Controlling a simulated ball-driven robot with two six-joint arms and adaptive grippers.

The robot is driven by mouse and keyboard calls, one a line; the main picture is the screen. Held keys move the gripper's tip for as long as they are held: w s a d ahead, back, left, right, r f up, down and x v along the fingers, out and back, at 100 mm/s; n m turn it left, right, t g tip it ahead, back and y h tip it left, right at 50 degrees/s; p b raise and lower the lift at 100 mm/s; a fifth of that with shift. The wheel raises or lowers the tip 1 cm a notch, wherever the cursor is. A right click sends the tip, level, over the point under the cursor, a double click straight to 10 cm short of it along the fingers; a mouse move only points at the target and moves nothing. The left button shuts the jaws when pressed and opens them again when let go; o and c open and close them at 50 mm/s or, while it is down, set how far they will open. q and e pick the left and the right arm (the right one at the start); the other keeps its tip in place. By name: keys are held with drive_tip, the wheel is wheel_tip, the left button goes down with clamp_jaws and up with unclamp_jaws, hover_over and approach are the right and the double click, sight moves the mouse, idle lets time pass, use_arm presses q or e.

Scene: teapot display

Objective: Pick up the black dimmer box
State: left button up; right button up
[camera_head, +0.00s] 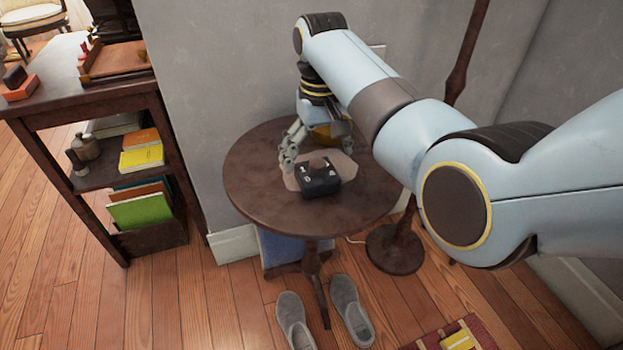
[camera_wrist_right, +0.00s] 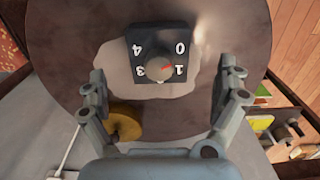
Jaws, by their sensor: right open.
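The black dimmer box (camera_head: 318,180) sits on a pale mat (camera_head: 291,183) on the round dark wooden table (camera_head: 250,190). In the right wrist view the black dimmer box (camera_wrist_right: 177,42) shows white numbers and a round brownish knob (camera_wrist_right: 160,68) with a red mark. My right gripper (camera_head: 318,150) is above the table, behind the box in the head view. In the right wrist view its two fingers (camera_wrist_right: 168,88) are spread wide, with the box ahead of and between them, and nothing is held. My left gripper is in neither view.
A yellow-brown round object (camera_wrist_right: 124,122) is beside one finger on the table. A dark shelf (camera_head: 125,80) with books stands at left. A lamp pole (camera_head: 465,50) rises behind the table. Grey shoes (camera_head: 350,308) lie on the floor in front. The wall is close behind the table.

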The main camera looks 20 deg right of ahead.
sight(319, 165)
drive_tip(key=f, duration=0.1)
drive_tip(key=f+b, duration=0.1)
drive_tip(key=f, duration=0.1)
drive_tip(key=f+b, duration=0.1)
drive_tip(key=f, duration=0.1)
drive_tip(key=shift+s+f, duration=0.15)
drive_tip(key=shift+s, duration=0.15)
drive_tip(key=shift+c, duration=0.5)
drive_tip(key=c, duration=1.5)
drive_tip(key=shift+r, duration=0.25)
